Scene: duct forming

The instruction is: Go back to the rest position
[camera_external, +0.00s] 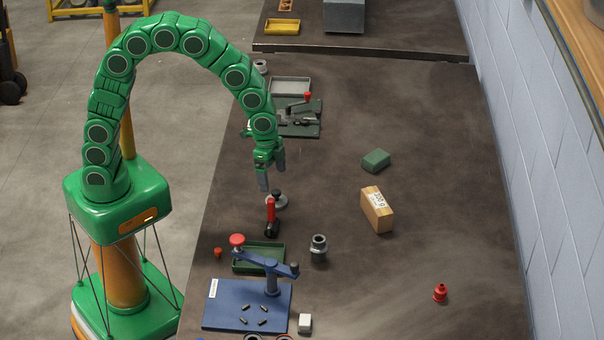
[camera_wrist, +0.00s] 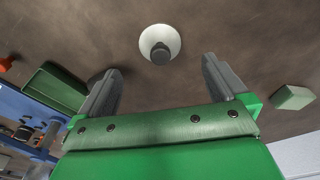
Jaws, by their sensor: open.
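My green arm arches over from its base at the left. My gripper (camera_external: 271,177) points down above the dark table (camera_external: 330,190), apart from its surface. In the wrist view my gripper (camera_wrist: 162,90) is open, with nothing between its two grey fingers.
A red-handled tool (camera_external: 271,213), a green tray (camera_external: 246,266), a blue fixture (camera_external: 226,317) and a grey fitting (camera_external: 318,249) stand in front. A wooden block (camera_external: 378,211) and a green block (camera_external: 376,161) lie to the right. A green clamp fixture (camera_external: 305,129) is behind.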

